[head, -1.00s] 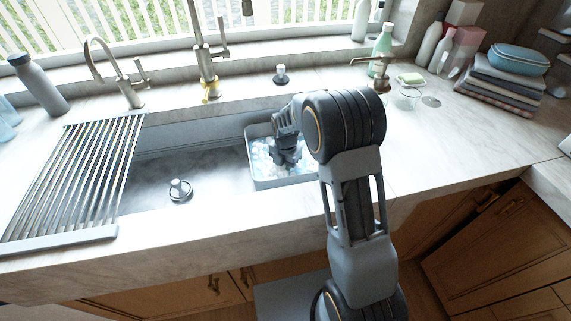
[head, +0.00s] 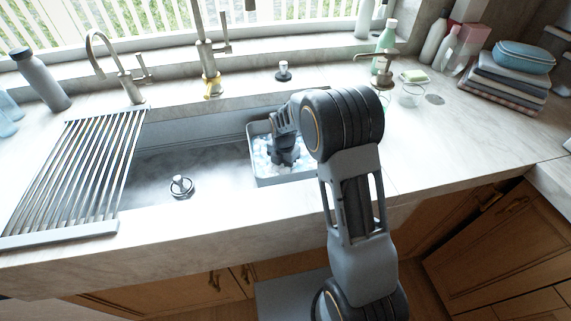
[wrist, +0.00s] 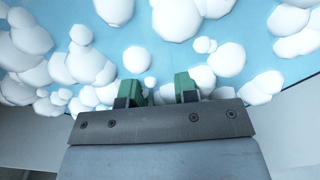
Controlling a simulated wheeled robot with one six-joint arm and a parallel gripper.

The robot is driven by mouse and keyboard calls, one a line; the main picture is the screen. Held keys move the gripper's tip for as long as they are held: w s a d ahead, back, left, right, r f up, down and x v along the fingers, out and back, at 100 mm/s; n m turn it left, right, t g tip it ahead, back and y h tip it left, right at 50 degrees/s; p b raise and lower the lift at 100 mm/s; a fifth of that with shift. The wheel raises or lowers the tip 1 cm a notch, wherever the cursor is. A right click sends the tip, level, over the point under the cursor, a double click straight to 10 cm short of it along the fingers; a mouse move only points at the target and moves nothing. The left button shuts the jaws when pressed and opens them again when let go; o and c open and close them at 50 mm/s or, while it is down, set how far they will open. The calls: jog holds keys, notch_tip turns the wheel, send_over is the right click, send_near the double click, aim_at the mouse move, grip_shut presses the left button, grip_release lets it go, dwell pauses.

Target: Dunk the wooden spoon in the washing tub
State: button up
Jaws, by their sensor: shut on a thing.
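The washing tub (head: 270,181) is a grey open box at the right end of the sink, holding light-blue water and white suds. My gripper (head: 285,158) reaches down into it, low over the suds. In the wrist view my gripper's green fingertips (wrist: 161,90) are among white foam balls above the blue water (wrist: 135,35), a gap between them. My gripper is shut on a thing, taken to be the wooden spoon. No part of the spoon shows in either view; it is hidden below the fingers or by the suds.
A roll-up drying rack (head: 75,165) covers the sink's left end. A drain strainer (head: 181,186) sits on the bare sink floor. Taps (head: 207,70) stand behind.

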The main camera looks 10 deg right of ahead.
jog(key=shift+d, duration=0.25)
jog(key=shift+d, duration=1)
jog(key=shift+a, duration=0.1)
jog(key=shift+a, duration=1.15)
jog(key=shift+d, duration=0.1)
jog(key=shift+d, duration=1.15)
jog(key=shift+a, duration=0.1)
jog(key=shift+a, duration=1.15)
jog(key=shift+d, duration=0.1)
